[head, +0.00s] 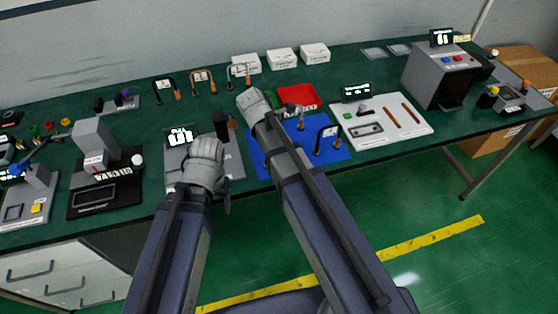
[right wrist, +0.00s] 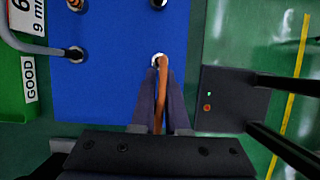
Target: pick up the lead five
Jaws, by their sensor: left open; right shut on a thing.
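My right gripper (right wrist: 160,95) is shut on an orange lead (right wrist: 161,90) in the right wrist view. The lead's end is at a pale round fitting over the blue mat (right wrist: 110,90). My left gripper (head: 205,165) is open, in front of a unit with a lit display (head: 180,138). Another dark lead (head: 327,137) stands on the blue mat. I cannot read a number on the leads.
A red tray (head: 296,97) and white boxes (head: 283,58) are behind the mat. A white board (head: 380,122) lies right of the mat. More bent leads (head: 202,80) stand at the back. A green surface marked GOOD (right wrist: 12,90) borders the mat.

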